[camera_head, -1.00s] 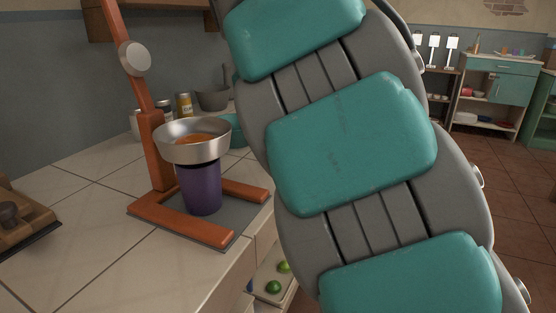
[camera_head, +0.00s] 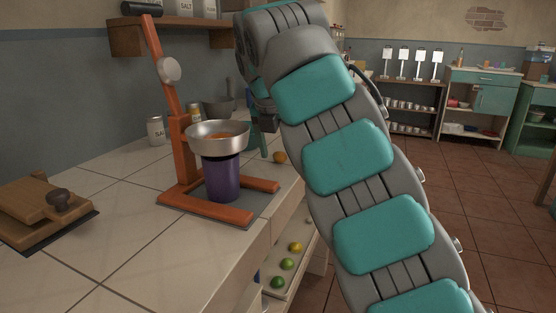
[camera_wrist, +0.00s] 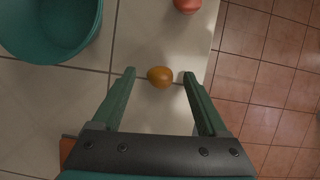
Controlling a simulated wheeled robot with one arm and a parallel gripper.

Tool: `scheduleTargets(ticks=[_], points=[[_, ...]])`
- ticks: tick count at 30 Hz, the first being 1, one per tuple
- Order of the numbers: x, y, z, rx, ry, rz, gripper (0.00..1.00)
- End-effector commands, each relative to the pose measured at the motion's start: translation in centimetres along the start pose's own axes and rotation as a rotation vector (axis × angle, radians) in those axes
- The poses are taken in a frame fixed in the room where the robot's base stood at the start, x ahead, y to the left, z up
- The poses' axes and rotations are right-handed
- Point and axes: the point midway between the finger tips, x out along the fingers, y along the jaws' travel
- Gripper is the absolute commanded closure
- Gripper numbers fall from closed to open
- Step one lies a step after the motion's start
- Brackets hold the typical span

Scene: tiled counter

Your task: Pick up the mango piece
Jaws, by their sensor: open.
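The mango piece (camera_wrist: 160,77) is a small orange-yellow rounded lump lying on the tiled counter. In the wrist view it sits between and slightly beyond the fingertips of my gripper (camera_wrist: 159,75), which is open and empty. In the head view the mango piece (camera_head: 280,157) lies near the counter's right edge, behind the orange stand. My gripper (camera_head: 263,143) is partly hidden there by my own arm; one green finger shows pointing down at the left of the mango piece.
A teal bowl (camera_wrist: 50,30) stands at the left in the wrist view. A red round item (camera_wrist: 187,4) lies beyond the mango piece. The orange press stand (camera_head: 178,140) holds a metal pan (camera_head: 217,142) over a purple cup (camera_head: 222,180). The counter edge drops to floor at right.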

Motion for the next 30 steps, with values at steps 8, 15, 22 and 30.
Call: scheduleTargets(ticks=[8,15,22,30], points=[[-0.02,0.01,-0.02,0.000,0.000,0.000,0.37],[-0.02,0.02,-0.02,0.000,0.000,0.000,0.64],[-0.02,0.02,-0.03,0.000,0.000,0.000,0.90],[-0.02,0.02,-0.03,0.000,0.000,0.000,1.00]])
